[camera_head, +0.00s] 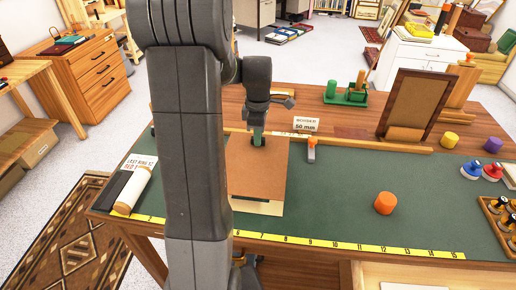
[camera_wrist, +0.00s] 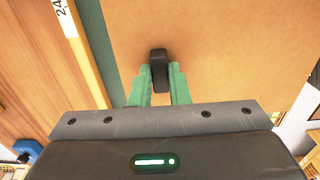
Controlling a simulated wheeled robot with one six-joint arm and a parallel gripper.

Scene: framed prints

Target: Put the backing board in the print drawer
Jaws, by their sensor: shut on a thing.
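The backing board is a plain brown sheet (camera_head: 262,180) over the left half of the green mat in the head view; it fills much of the wrist view (camera_wrist: 235,50). My gripper (camera_head: 258,139) is at the board's far edge, its green fingers (camera_wrist: 160,88) shut on a small dark tab on the board. I cannot tell whether the board touches the mat or is slightly above it. A pale wooden, drawer-like tray (camera_head: 455,276) shows at the bottom right, partly cut off; I cannot tell if it is the print drawer.
A yellow ruler (camera_head: 330,244) runs along the mat's front. A white roll (camera_head: 135,185) lies left of the board. An orange cylinder (camera_head: 385,203) stands to the right, a leaning frame (camera_head: 412,105) behind.

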